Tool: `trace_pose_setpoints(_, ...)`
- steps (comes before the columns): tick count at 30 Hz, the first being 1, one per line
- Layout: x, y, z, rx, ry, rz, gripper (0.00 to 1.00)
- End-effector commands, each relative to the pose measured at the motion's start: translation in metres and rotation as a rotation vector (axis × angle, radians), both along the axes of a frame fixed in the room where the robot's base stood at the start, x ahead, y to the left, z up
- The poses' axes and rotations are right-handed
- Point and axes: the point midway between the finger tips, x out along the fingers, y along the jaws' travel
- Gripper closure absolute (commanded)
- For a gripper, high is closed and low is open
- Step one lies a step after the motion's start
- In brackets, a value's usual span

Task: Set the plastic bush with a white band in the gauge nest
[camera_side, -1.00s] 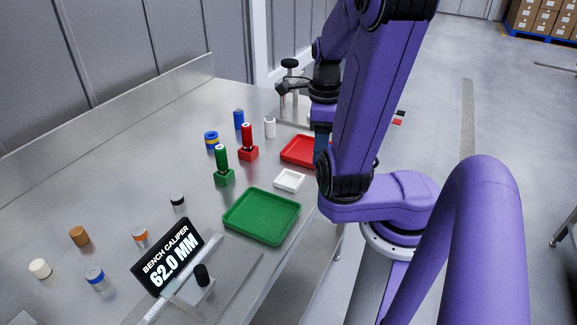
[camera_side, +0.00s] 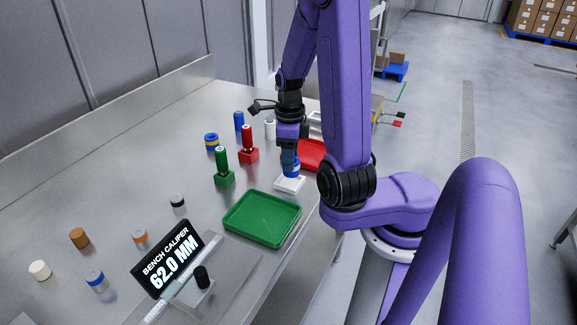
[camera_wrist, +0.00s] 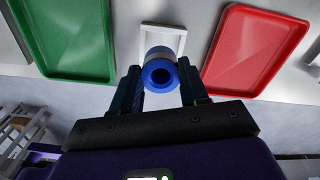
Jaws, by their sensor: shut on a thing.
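My gripper (camera_wrist: 160,92) is shut on a blue bush (camera_wrist: 160,73) with a pale band, its open blue end facing the wrist camera. In the side view the bush (camera_side: 291,171) is upright below my fingers, over the small white square dish (camera_side: 289,186). The dish also shows behind the bush in the wrist view (camera_wrist: 175,30). I cannot tell whether the bush touches the dish floor. No part is clearly marked as the gauge nest; the bench caliper display (camera_side: 167,259) reads 62.0 MM.
A green tray (camera_side: 262,219) and a red tray (camera_side: 312,155) flank the dish. Green (camera_side: 223,168) and red (camera_side: 248,146) pegs in blocks stand to its left. Several other bushes stand around, including a blue-and-yellow one (camera_side: 211,141). The table's middle left is clear.

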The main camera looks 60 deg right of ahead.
Motion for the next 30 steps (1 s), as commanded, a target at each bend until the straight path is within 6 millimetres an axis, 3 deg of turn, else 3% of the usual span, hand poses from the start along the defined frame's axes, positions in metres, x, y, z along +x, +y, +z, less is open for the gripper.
trace_pose_setpoints(10,0.004,-0.001,-0.033,0.002,0.003,0.001,0.93)
trace_pose_setpoints(25,0.004,-0.001,-0.040,0.002,0.002,0.000,0.93)
trace_pose_setpoints(26,0.004,-0.001,-0.040,0.001,0.001,0.000,0.46)
trace_pose_setpoints(27,0.004,-0.001,-0.040,0.001,0.001,0.000,0.33)
trace_pose_setpoints(30,0.004,-0.001,-0.039,0.001,0.000,0.000,0.31)
